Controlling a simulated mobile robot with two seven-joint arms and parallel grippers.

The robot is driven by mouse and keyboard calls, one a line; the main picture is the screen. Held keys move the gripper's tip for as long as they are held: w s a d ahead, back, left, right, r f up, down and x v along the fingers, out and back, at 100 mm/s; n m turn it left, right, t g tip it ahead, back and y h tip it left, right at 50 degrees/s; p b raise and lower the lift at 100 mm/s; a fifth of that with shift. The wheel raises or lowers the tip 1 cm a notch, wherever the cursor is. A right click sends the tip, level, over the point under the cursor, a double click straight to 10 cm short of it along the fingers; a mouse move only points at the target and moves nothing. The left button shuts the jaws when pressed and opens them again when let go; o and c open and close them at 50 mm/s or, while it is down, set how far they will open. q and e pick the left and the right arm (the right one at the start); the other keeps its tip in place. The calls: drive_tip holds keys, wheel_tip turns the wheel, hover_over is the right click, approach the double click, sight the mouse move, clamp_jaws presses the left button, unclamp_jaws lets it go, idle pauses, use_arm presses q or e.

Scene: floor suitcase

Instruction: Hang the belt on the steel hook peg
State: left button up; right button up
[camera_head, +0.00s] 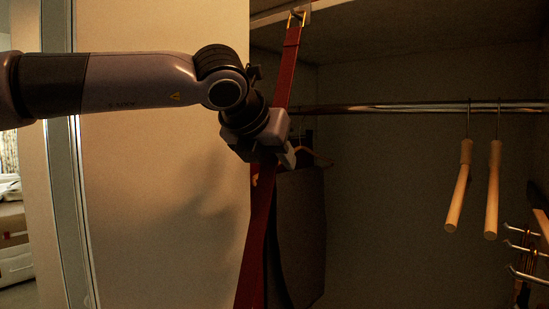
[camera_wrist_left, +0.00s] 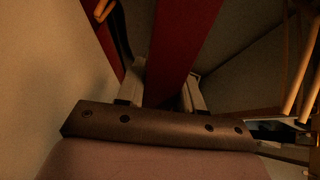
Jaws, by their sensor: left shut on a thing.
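The red belt (camera_head: 284,75) hangs nearly straight down along the closet's left side. Its gold buckle (camera_head: 297,19) is at the top, by a small pale metal fitting (camera_head: 303,8) under the upper shelf. I cannot tell whether the buckle is around the peg or only against it. My left gripper (camera_head: 287,157) is at the belt's upper half, its fingers partly hidden by its own body. In the left wrist view the belt (camera_wrist_left: 182,40) runs between the two fingers of the gripper (camera_wrist_left: 165,88), which is shut on it. My right gripper is out of view.
A chrome rail (camera_head: 400,107) crosses the closet, with two wooden hangers (camera_head: 458,185) at right. A dark garment (camera_head: 300,225) hangs just behind the belt. Several metal hooks (camera_head: 525,248) stick out at lower right. A pale wall panel (camera_head: 160,210) stands left. The closet's middle is clear.

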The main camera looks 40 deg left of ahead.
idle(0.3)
use_arm(q)
drive_tip(key=o, duration=1.2)
drive_tip(key=v, duration=0.6)
drive_tip(key=shift+b, duration=0.4)
drive_tip(key=shift+s+r, duration=0.4)
drive_tip(key=shift+s, duration=0.1)
drive_tip(key=shift+d+f, duration=0.1)
drive_tip(key=shift+d, duration=0.05)
